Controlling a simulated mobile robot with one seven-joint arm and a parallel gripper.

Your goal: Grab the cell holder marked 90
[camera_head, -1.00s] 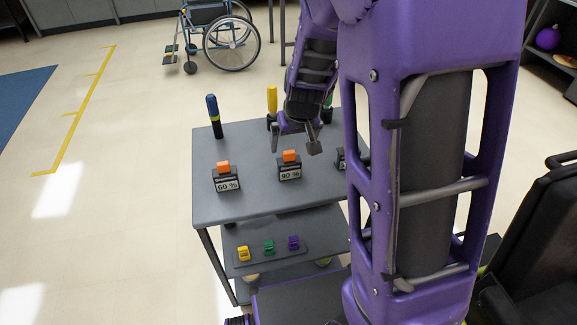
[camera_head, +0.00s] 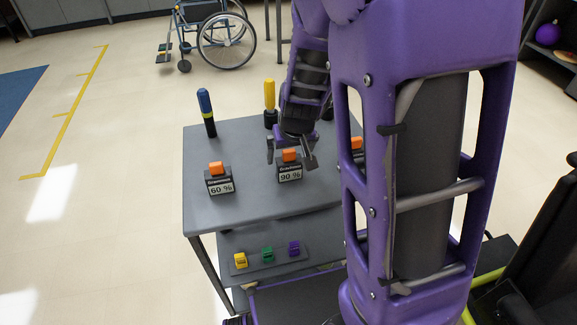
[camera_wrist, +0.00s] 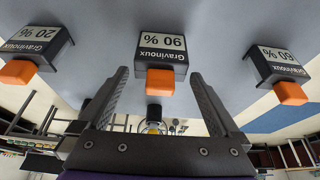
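The cell holder marked 90 (camera_head: 290,172) is a dark block with a white "90 %" label and an orange top, standing on the grey cart top. In the wrist view the same holder (camera_wrist: 162,56) appears upside down, with its orange part (camera_wrist: 160,82) toward me, centred between my fingers. My gripper (camera_head: 291,152) is open, just above and behind the holder in the head view. In the wrist view its two dark fingers (camera_wrist: 160,100) stand apart on either side of the orange part, with gaps visible. I cannot tell the exact height gap.
The 60 % holder (camera_head: 219,180) stands left on the cart top (camera_head: 250,205); a 20 % holder (camera_wrist: 35,52) shows in the wrist view. Blue (camera_head: 206,112) and yellow (camera_head: 270,100) handles stand behind. A lower shelf holds small coloured clips (camera_head: 267,254).

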